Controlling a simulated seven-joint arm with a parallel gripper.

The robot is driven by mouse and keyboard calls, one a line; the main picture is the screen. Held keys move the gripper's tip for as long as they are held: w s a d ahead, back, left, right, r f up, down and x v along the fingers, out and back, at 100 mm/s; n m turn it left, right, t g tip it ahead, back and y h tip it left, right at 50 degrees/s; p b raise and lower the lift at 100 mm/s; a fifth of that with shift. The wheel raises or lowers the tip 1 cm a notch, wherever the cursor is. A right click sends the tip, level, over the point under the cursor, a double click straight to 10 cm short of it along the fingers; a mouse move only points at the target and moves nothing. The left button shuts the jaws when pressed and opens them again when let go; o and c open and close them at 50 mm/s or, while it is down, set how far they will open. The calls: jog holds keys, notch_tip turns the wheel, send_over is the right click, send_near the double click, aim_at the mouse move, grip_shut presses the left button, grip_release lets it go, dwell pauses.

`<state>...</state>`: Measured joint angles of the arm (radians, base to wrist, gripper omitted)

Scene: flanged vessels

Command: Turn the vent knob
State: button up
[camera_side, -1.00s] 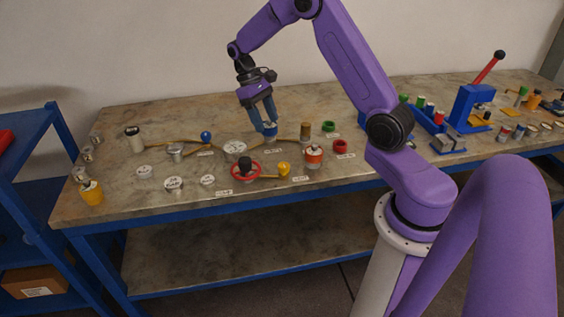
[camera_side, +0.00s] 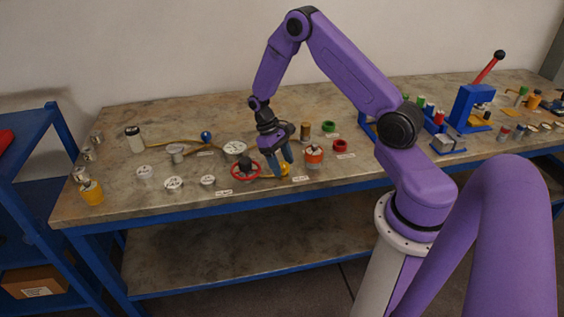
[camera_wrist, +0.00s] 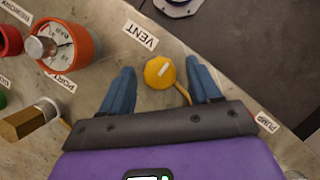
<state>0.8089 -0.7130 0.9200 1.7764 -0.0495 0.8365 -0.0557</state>
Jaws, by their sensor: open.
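The vent knob (camera_wrist: 159,72) is a round yellow cap with a white line on top, beside a label reading VENT (camera_wrist: 140,34) in the wrist view. A thin tan hose or pipe runs from it toward my gripper's palm. In the side view the knob (camera_side: 286,169) shows partly behind my fingers, near the bench's front edge. My gripper (camera_wrist: 161,70) is open, with one blue finger on each side of the knob and visible gaps between them and it. In the side view my gripper (camera_side: 279,171) points down at the knob; exact height is hard to tell.
An orange gauge (camera_side: 314,155) stands close right of my gripper. A red handwheel (camera_side: 246,171) is close on the left. A brass hex piece (camera_wrist: 25,122) shows in the wrist view. Several metal jars and lids lie farther left on the bench (camera_side: 125,195).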

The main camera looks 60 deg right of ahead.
jog(key=c, duration=1)
jog(key=shift+m, duration=0.3)
jog(key=m, duration=0.2)
jog(key=m+y, duration=0.1)
jog(key=shift+d+m+y, duration=0.15)
jog(key=shift+m+y, duration=0.15)
jog(key=shift+m, duration=0.1)
jog(key=m+t+y, duration=0.1)
jog(key=m, duration=0.3)
jog(key=shift+d, duration=0.1)
jog(key=m, duration=0.2)
jog(key=m+t+y, duration=0.1)
jog(key=m, duration=0.2)
jog(key=shift+s+d+t, duration=0.1)
jog(key=shift+s+t, duration=0.05)
jog(key=shift+t, duration=0.15)
jog(key=shift+s+m+t+y, duration=0.15)
jog(key=shift+m+t, duration=0.3)
jog(key=shift+m, duration=0.7)
jog(key=shift+w+m+t+y, duration=0.1)
jog(key=shift+m+t+y, duration=0.25)
jog(key=shift+m, duration=0.8)
